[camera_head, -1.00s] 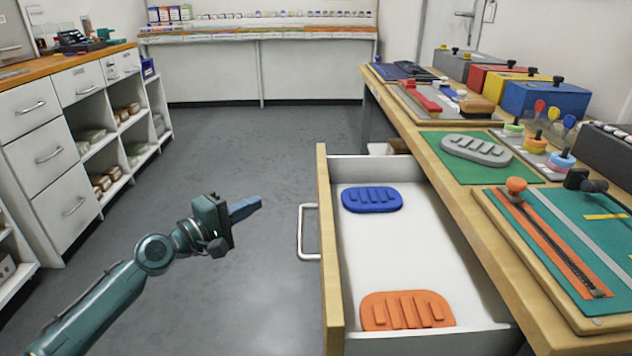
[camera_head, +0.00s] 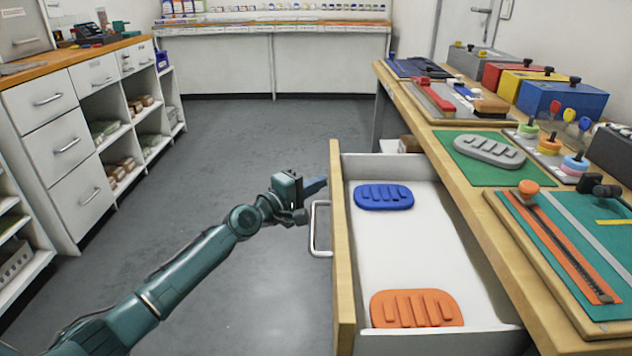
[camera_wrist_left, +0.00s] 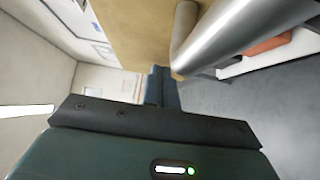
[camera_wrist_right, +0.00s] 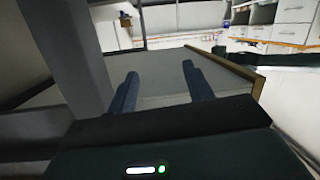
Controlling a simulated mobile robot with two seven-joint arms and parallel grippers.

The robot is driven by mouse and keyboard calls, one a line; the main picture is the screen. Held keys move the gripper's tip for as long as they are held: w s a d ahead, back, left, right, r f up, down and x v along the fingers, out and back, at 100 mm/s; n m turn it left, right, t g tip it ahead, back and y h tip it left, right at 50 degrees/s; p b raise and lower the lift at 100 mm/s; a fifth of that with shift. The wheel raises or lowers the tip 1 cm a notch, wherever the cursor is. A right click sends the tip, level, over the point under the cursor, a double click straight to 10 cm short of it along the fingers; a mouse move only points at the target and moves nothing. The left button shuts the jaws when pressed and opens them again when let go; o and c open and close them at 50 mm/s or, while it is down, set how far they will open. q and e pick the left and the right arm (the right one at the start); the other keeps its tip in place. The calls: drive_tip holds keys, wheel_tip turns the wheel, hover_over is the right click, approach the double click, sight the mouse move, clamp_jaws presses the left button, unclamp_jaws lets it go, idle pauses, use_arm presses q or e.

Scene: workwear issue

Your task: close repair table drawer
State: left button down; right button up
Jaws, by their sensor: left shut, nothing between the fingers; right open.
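The repair table drawer (camera_head: 341,250) stands pulled out, with a pale wood front and a metal bar handle (camera_head: 315,230). A blue pad (camera_head: 384,197) and an orange pad (camera_head: 416,308) lie inside it. My left gripper (camera_head: 322,185) is shut and empty, its tips close to the far part of the drawer front, beyond the handle. In the left wrist view its shut fingers (camera_wrist_left: 162,82) are beside the handle (camera_wrist_left: 235,30); contact with the wood cannot be told. My right gripper (camera_wrist_right: 160,70) is open and empty, facing a pale panel with a wood edge (camera_wrist_right: 228,70).
The repair table (camera_head: 510,255) on the right holds a grey pad (camera_head: 489,150), coloured boxes and a rail fixture. White cabinets (camera_head: 65,150) stand on the left. The grey floor between is clear.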

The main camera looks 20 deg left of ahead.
sight(362, 192)
use_arm(q)
drive_tip(key=shift+d, duration=0.1)
drive_tip(key=w+d, duration=0.1)
drive_tip(key=d, duration=0.2)
drive_tip(key=d+p, duration=0.1)
drive_tip(key=d, duration=0.2)
drive_tip(key=w+d+p, duration=0.1)
drive_tip(key=d, duration=0.2)
drive_tip(key=shift+w+d+r, duration=0.15)
drive_tip(key=shift+w+d, duration=0.15)
drive_tip(key=shift+w, duration=0.05)
drive_tip(key=w+d, duration=0.1)
drive_tip(key=d, duration=0.2)
drive_tip(key=w+d+b, duration=0.1)
drive_tip(key=d, duration=0.3)
drive_tip(key=w+d, duration=0.1)
drive_tip(key=d, duration=0.3)
drive_tip(key=shift+w+f, duration=0.1)
drive_tip(key=shift+f, duration=0.1)
drive_tip(key=shift+w+d+b, duration=0.1)
drive_tip(key=shift+d+b, duration=0.2)
drive_tip(key=shift+d, duration=0.15)
drive_tip(key=shift+d+r, duration=0.1)
drive_tip(key=shift+r, duration=0.1)
use_arm(e)
drive_tip(key=shift+s, duration=0.1)
use_arm(q)
drive_tip(key=shift+d, duration=0.15)
use_arm(e)
drive_tip(key=shift+a, duration=0.1)
